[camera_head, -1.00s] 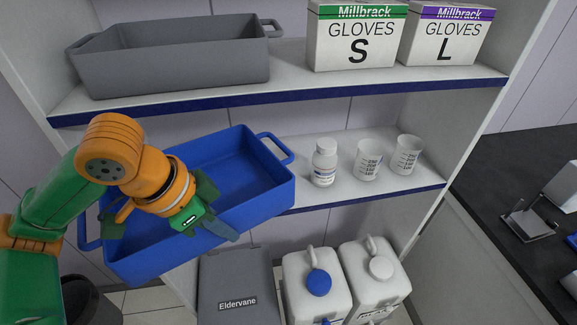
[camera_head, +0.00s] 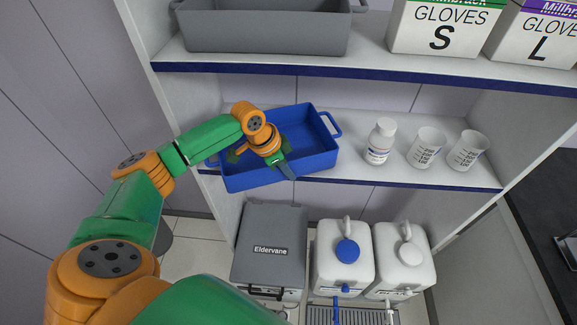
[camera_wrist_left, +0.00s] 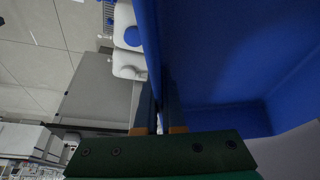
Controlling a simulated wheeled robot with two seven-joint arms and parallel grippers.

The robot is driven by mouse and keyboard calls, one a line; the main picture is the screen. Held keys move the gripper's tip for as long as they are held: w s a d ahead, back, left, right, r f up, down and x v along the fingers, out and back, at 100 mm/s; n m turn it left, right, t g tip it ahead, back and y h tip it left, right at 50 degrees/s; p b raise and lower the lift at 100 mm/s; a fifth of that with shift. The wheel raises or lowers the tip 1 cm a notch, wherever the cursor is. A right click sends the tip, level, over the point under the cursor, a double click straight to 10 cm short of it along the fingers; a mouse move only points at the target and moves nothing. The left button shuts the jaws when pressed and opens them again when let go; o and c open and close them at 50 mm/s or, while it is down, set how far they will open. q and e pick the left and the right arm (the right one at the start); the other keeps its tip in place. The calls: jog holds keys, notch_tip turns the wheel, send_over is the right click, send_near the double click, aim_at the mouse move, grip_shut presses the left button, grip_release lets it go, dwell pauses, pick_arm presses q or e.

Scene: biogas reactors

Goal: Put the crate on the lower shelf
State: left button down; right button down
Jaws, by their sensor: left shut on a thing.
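The blue crate (camera_head: 312,163) is at the left part of the lower shelf (camera_head: 402,176), left of the white bottle. Its front left corner appears to stick out past the shelf's dark blue front edge; I cannot tell whether its bottom rests on the board. My left gripper (camera_head: 284,168) is shut on the crate's front wall, reaching in over the crate from the left. In the left wrist view the fingers (camera_wrist_left: 160,108) straddle the blue wall, with the crate's inside (camera_wrist_left: 220,55) to the right. The crate looks empty. My right gripper is not in view.
A white bottle (camera_head: 380,141) and two beakers (camera_head: 426,148) (camera_head: 466,150) stand right of the crate. A grey crate (camera_head: 265,30) and glove boxes (camera_head: 445,28) are on the upper shelf. Below are a grey Eldervane box (camera_head: 270,245) and two white canisters (camera_head: 343,265) (camera_head: 404,262).

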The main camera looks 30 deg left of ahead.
pick_arm(q)
jog(key=shift+w+f, duration=0.1)
jog(key=c, duration=1)
grip_release()
jog(key=b+v, duration=0.1)
jog(key=v, duration=1.1)
